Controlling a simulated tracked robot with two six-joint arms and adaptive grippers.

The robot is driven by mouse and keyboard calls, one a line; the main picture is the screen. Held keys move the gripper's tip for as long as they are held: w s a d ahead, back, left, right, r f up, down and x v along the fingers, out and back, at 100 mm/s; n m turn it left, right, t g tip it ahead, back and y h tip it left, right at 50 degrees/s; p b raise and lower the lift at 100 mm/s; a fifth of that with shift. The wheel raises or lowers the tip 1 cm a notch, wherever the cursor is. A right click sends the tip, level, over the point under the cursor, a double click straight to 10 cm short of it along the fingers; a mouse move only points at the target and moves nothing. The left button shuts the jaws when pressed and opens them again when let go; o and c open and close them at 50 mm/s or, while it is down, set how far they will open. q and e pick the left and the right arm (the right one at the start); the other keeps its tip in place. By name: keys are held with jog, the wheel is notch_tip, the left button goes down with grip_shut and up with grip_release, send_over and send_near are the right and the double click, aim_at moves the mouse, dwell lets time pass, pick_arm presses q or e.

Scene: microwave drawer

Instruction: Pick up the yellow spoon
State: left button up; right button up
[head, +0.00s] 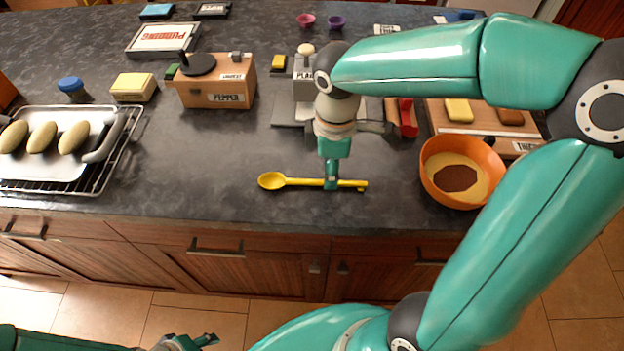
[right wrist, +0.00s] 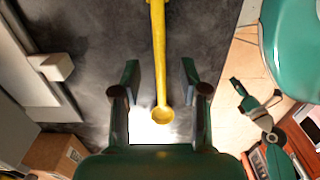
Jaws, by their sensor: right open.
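The yellow spoon (head: 295,182) lies flat on the dark counter near its front edge, bowl to the left and handle to the right. My right gripper (head: 331,184) is over the handle, pointing down, with its fingers open. In the right wrist view the spoon's handle (right wrist: 158,50) runs between the two spread fingers of my right gripper (right wrist: 160,80), with a gap on both sides. I cannot tell how far down the fingers reach. My left gripper (head: 192,343) is low at the bottom edge, partly cut off, away from the counter.
An orange bowl (head: 434,183) stands right of the spoon. A rack with a tray (head: 75,187) is at the left. A pepper box (head: 240,88), a grey scale (head: 288,112) and a wooden board (head: 437,118) stand behind. The counter left of the spoon is clear.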

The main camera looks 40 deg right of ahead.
notch_tip(320, 180, down, 3)
jog(key=shift+f, duration=0.2)
jog(key=shift+c, duration=0.2)
grip_shut()
jog(key=shift+r, duration=0.1)
notch_tip(320, 180, up, 20)
jog(key=p, duration=0.1)
dwell(0.5)
